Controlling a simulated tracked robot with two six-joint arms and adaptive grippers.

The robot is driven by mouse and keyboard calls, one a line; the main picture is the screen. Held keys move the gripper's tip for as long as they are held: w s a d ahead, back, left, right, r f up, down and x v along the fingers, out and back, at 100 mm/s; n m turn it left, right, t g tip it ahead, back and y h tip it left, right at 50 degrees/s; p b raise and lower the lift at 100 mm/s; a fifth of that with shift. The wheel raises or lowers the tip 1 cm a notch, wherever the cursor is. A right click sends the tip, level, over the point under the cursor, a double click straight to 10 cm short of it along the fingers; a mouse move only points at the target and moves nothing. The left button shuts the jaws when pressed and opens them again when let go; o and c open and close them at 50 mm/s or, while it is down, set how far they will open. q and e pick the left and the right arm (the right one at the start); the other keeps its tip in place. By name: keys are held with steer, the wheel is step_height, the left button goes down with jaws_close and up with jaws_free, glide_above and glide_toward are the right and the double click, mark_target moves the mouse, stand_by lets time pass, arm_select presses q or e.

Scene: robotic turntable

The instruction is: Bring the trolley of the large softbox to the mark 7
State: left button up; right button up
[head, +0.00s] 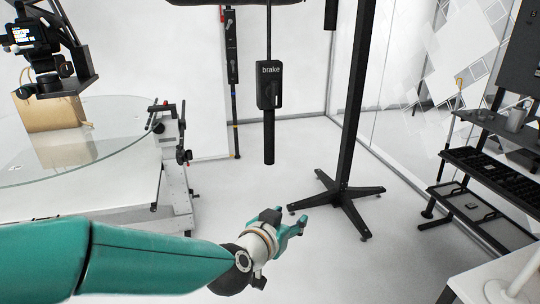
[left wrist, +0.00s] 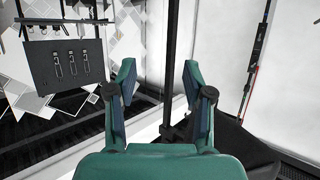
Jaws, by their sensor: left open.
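A black stand (head: 340,196) with a tall column and a splayed wheeled base stands on the floor right of centre in the head view. Its top is cut off, so I cannot tell whether it is the softbox trolley. A black handle block marked "brake" (head: 269,85) hangs above the floor, left of the column. My left gripper (head: 291,223) is open and empty, low in front of the stand's base. It also shows open in the left wrist view (left wrist: 158,75), with a dark upright post (left wrist: 171,60) beyond its fingers. No softbox or mark 7 is visible. My right gripper is out of view.
A black shelf rack (head: 490,175) and a glass wall are at right. Light floor lies clear around the stand.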

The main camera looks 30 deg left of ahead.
mark_target(268, 139)
arm_select(q)
steer(key=s+a+r+n+t+y+b, duration=0.1)
steer(key=s+a+r+t+y, duration=0.1)
steer(key=s+a+r, duration=0.3)
steer(key=s+a+r+n+t+y+b, duration=0.1)
steer(key=s+r+y, duration=0.1)
steer(key=r, duration=0.6)
steer(key=b+x, duration=0.2)
steer(key=x, duration=1.4)
steer(key=shift+w+d+r, duration=0.1)
steer(key=shift+w+r, duration=0.05)
steer(key=shift+w, duration=0.05)
steer(key=shift+c, duration=0.2)
jaws_close()
steer(key=shift+d, duration=0.15)
